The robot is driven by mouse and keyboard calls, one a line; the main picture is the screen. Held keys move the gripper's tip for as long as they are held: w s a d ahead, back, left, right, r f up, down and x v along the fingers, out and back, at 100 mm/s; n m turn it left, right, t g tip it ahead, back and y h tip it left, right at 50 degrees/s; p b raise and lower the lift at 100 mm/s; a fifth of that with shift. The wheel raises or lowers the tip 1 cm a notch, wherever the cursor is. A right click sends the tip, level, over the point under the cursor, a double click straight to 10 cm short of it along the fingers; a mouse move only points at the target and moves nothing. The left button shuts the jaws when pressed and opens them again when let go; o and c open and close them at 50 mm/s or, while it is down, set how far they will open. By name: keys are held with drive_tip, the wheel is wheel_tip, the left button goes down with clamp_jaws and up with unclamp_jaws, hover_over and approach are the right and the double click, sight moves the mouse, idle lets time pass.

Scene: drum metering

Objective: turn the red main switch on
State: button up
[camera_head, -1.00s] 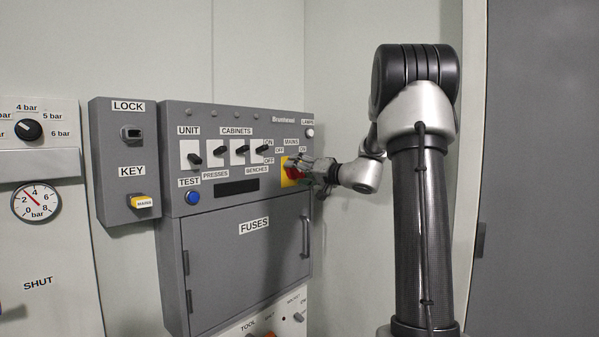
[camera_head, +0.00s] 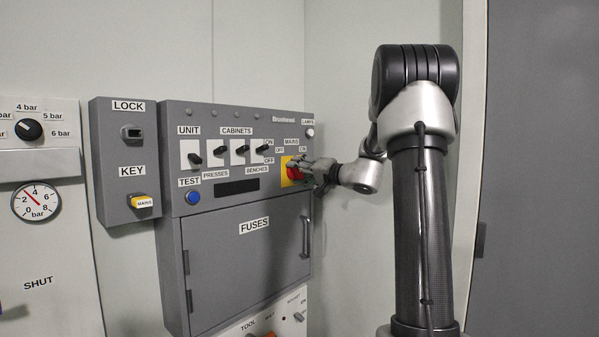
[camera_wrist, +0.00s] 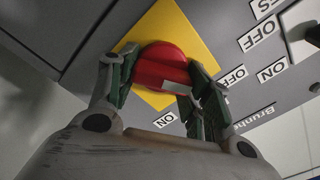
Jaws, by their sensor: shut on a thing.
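The red main switch (camera_head: 293,172) is a round knob on a yellow square plate (camera_head: 284,180), under the MAINS label with OFF and ON marks. In the wrist view the red knob (camera_wrist: 163,68) sits between my gripper's fingers, on its yellow plate (camera_wrist: 178,30). My gripper (camera_wrist: 160,85) is shut on the knob, one finger on each side. A pale mark shows on the knob's edge. In the head view my gripper (camera_head: 306,172) comes to the panel from the right and partly covers the knob.
Black cabinet switches (camera_head: 240,150) stand in a row left of the mains plate. The fuse door (camera_head: 245,265) with its handle is below. A blue test button (camera_head: 193,198) and a key box (camera_head: 127,170) are further left. A wall stands close at the right.

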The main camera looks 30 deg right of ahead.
drive_tip(key=m, duration=0.7)
drive_tip(key=shift+d+f, duration=0.1)
drive_tip(key=shift+f, duration=0.2)
drive_tip(key=m, duration=0.4)
drive_tip(key=shift+f+m, duration=0.15)
drive_tip(key=shift+m, duration=0.25)
drive_tip(key=shift+f+m, duration=0.1)
drive_tip(key=shift+m, duration=1.6)
drive_tip(key=o, duration=1)
drive_tip(key=shift+o, duration=0.2)
drive_tip(key=v, duration=1.2)
